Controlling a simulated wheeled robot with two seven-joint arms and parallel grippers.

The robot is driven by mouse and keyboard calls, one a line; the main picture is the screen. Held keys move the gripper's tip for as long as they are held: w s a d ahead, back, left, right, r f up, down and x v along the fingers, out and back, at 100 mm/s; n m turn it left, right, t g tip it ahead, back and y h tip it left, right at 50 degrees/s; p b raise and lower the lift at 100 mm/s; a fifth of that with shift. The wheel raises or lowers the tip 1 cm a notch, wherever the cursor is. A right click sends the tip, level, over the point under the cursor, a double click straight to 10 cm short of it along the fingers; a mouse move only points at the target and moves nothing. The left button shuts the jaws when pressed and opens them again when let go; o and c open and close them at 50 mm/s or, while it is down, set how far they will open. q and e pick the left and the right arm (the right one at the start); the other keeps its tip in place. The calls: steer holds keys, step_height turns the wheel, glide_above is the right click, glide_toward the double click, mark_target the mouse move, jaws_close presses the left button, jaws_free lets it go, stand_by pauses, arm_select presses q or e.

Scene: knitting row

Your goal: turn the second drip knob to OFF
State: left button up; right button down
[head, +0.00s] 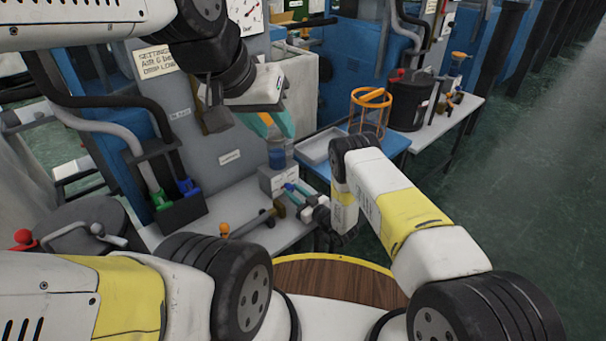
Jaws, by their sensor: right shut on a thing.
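My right gripper (296,191) is low in the middle, at the right end of the grey ledge. Its teal-tipped fingers point left, beside a pale box (278,180) with a blue vessel (277,155) on it. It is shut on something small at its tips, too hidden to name. My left gripper (272,124) is higher, just above the blue vessel, with teal and orange at its tips; its gap is unclear. An orange-topped knob (225,231) and a dark brass-coloured fitting (280,208) stand along the ledge. OFF markings and the knob order cannot be read.
The grey ledge (220,205) carries a dark holder (180,211) with green and blue hose ends. A blue table (388,148) behind holds a white tray (318,147) and an orange wire basket (370,112). Open green floor (500,180) lies to the right.

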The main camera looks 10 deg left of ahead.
steer(key=c, duration=1.1)
jaws_free()
steer(key=v, duration=0.7)
steer(key=shift+s+d, duration=0.25)
steer(key=shift+d, duration=0.1)
